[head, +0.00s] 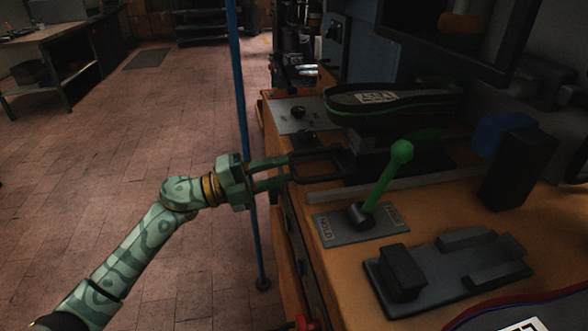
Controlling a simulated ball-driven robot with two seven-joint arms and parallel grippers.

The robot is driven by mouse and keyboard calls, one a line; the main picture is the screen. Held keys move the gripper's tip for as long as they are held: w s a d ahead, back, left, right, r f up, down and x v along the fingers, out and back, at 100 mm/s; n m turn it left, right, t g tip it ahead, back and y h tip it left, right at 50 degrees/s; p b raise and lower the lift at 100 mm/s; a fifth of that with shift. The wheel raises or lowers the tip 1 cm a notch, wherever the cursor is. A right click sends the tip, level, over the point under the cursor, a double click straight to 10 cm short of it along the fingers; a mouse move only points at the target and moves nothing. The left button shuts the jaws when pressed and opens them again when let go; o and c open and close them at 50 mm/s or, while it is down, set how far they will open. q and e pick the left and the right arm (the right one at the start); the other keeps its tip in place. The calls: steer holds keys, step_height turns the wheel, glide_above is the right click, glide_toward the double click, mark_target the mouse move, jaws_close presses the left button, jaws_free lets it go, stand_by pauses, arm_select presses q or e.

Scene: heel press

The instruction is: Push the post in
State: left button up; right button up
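My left gripper (288,170) reaches in from the left at the bench's edge. Its two fingers are apart, with a clear gap between them. The tips meet the near bar of a black loop handle (318,178); I cannot tell whether they touch it. The handle leads right to a dark post assembly (372,160) under an upside-down shoe with a black sole (385,103) and a white label. The post is mostly hidden beneath the shoe. A green ball-topped lever (383,180) stands tilted on a grey plate marked HOLD (333,231). My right gripper is not in view.
A grey fixture with black blocks (445,268) lies on the wooden bench (335,262) in front of the lever. A black block (511,170) stands at right. A blue upright pole (241,95) is close behind my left gripper. The tiled floor at left is open.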

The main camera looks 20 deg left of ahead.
mark_target(293, 164)
arm_select(q)
steer(key=x, duration=0.3)
steer(key=shift+w+d, duration=0.15)
steer(key=shift+r, duration=0.1)
steer(key=shift+c, duration=0.5)
jaws_close()
steer(key=x, duration=0.3)
steer(key=shift+w+d, duration=0.15)
steer(key=shift+d, duration=0.1)
steer(key=shift+w+d+f, duration=0.2)
steer(key=shift+d+f, duration=0.1)
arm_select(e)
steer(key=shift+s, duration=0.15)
